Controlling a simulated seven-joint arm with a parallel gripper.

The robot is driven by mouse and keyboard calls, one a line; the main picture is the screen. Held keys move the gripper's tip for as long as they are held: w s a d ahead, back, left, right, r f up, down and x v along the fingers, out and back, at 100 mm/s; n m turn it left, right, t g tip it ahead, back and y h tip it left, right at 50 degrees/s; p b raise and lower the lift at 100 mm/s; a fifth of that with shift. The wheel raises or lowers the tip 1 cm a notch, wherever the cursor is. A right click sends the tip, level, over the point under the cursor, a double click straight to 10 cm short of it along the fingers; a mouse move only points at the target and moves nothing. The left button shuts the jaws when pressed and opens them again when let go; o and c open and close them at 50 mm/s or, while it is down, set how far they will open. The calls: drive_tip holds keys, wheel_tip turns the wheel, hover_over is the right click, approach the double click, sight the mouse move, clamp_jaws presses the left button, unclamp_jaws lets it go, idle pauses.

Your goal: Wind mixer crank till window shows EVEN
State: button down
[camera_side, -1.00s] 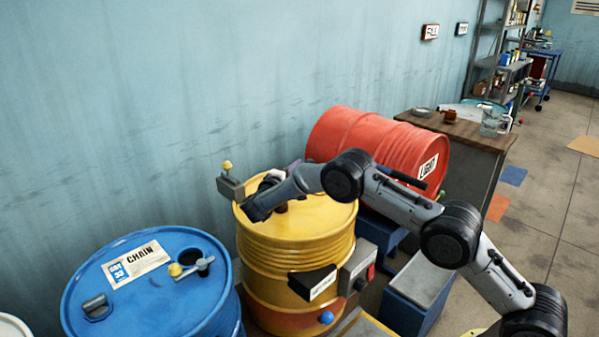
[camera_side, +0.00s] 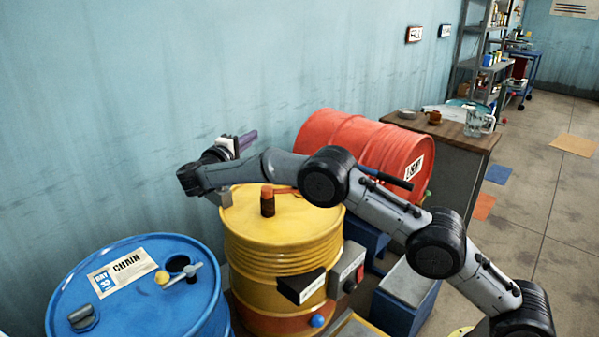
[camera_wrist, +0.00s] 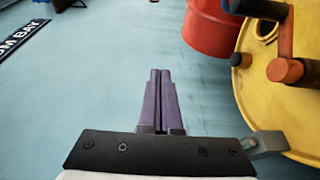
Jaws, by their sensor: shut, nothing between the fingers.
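The yellow drum (camera_side: 285,250) stands in the middle, with an orange-brown crank on its top. The crank's upright grip (camera_side: 267,203) has a dark lower part; in the wrist view the crank arm (camera_wrist: 286,38) and grip (camera_wrist: 286,70) lie at upper right. My gripper (camera_side: 246,140) is raised above the drum's rear left, against the wall side. Its purple fingers (camera_wrist: 160,100) are shut together with nothing between them, apart from the crank. A black box with a white strip (camera_side: 300,285) is on the drum's front; its lettering is too small to read.
A grey box with a red button (camera_side: 348,268) is on the drum's right front. A blue drum (camera_side: 130,300) stands at left, a red drum (camera_side: 350,145) lies behind. A grey bracket (camera_wrist: 265,143) sits at the yellow drum's rim, close to my gripper.

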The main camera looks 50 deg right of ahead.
wheel_tip(320, 180, up, 5)
drive_tip(key=w+d+f+m+t+y, duration=0.2)
drive_tip(key=w+d+f+t+y, duration=0.15)
drive_tip(key=w+d+y, duration=0.35)
drive_tip(key=w+d+f+m+t+y, duration=0.3)
drive_tip(key=w+d+t+y, duration=0.3)
drive_tip(key=d, duration=0.4)
drive_tip(key=s+d+r+m+g+y, duration=0.1)
drive_tip(key=s+d+r+m+y, duration=0.1)
drive_tip(key=s+y, duration=0.5)
drive_tip(key=s+d+r+m+g+y, duration=0.25)
drive_tip(key=s+y, duration=0.25)
drive_tip(key=s, duration=0.5)
drive_tip(key=s+d+r+m+y, duration=0.1)
drive_tip(key=s+r+m+y, duration=0.1)
drive_tip(key=s+y, duration=0.5)
wheel_tip(320, 180, down, 18)
drive_tip(key=s+h, duration=0.1)
drive_tip(key=x, duration=0.9)
drive_tip(key=shift+a+f+g, duration=0.25)
drive_tip(key=shift+a+g, duration=0.05)
drive_tip(key=shift+a, duration=0.1)
drive_tip(key=shift+m, duration=0.25)
